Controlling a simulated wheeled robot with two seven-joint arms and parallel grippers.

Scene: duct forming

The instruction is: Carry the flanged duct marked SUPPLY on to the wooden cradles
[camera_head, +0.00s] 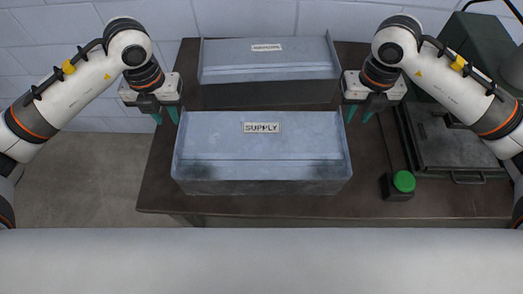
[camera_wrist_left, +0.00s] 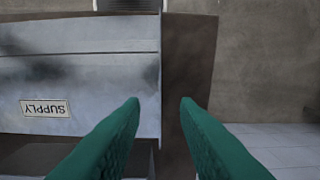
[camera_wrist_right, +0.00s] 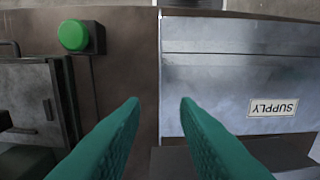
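The grey sheet-metal duct marked SUPPLY (camera_head: 262,150) lies lengthwise on the dark table, near its front edge. Its label also shows upside down in the left wrist view (camera_wrist_left: 45,108) and the right wrist view (camera_wrist_right: 273,107). My left gripper (camera_head: 166,117) is open at the duct's left end; in its wrist view the end edge lies between the two green fingertips. My right gripper (camera_head: 358,116) is open at the right end, that edge likewise between its fingertips. Neither visibly grips the duct; fingertip height is unclear. I cannot make out any wooden cradles.
A second grey duct (camera_head: 267,63) with an unreadable label lies behind the first. A green button on a black box (camera_head: 403,182) stands at the right front. Beside it is a dark machine with a flat metal plate (camera_head: 452,150). Bare table (camera_head: 160,190) shows at the left.

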